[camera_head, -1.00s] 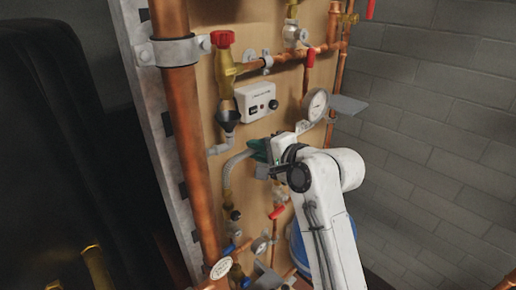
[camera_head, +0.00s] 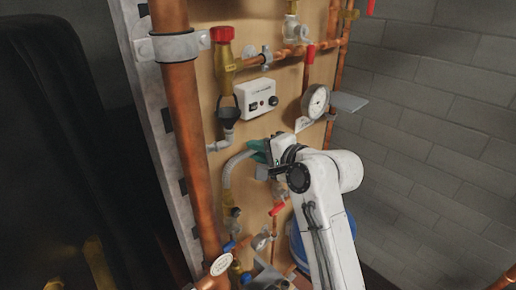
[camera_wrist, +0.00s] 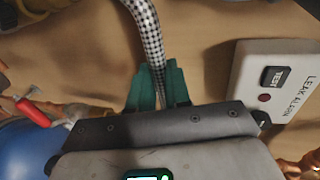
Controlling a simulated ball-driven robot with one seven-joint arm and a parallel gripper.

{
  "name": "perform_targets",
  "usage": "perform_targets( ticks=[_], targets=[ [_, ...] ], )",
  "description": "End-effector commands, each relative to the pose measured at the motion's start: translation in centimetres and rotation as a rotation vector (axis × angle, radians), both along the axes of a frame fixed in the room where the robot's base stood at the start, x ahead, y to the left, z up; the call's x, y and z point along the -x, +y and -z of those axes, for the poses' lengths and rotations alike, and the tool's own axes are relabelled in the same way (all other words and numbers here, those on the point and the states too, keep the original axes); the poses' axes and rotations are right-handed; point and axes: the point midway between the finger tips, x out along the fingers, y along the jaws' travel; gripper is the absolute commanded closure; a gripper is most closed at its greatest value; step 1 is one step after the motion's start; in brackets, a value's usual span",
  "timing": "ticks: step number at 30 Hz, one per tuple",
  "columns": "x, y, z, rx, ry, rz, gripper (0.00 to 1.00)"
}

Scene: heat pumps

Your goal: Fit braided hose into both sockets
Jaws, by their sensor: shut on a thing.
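The braided hose (camera_head: 231,172) is a grey curved tube in the head view. It arcs from my gripper (camera_head: 261,153) leftward and down to a dark and brass fitting (camera_head: 231,213) on the board. I cannot tell whether its lower end is seated there. In the wrist view the checkered hose (camera_wrist: 148,38) runs from the top edge down between the green fingers of my gripper (camera_wrist: 158,88), which are shut on it. The hose's near end is hidden behind the gripper body. I cannot identify the other socket for certain.
A white leak alarm box (camera_head: 256,98) and a black cup (camera_head: 228,108) on a grey elbow sit above the hose. A thick copper pipe (camera_head: 185,130) stands to the left. A pressure gauge (camera_head: 315,100) and a small grey shelf (camera_head: 347,102) are to the right. A blue vessel (camera_head: 298,245) is below.

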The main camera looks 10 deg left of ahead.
Motion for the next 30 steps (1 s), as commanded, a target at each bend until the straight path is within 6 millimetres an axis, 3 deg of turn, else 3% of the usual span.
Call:
perform_targets(
  ticks=[30],
  targets=[
    [0.02,0.04,1.0,-0.001,-0.001,0.0,1.0]
  ],
)
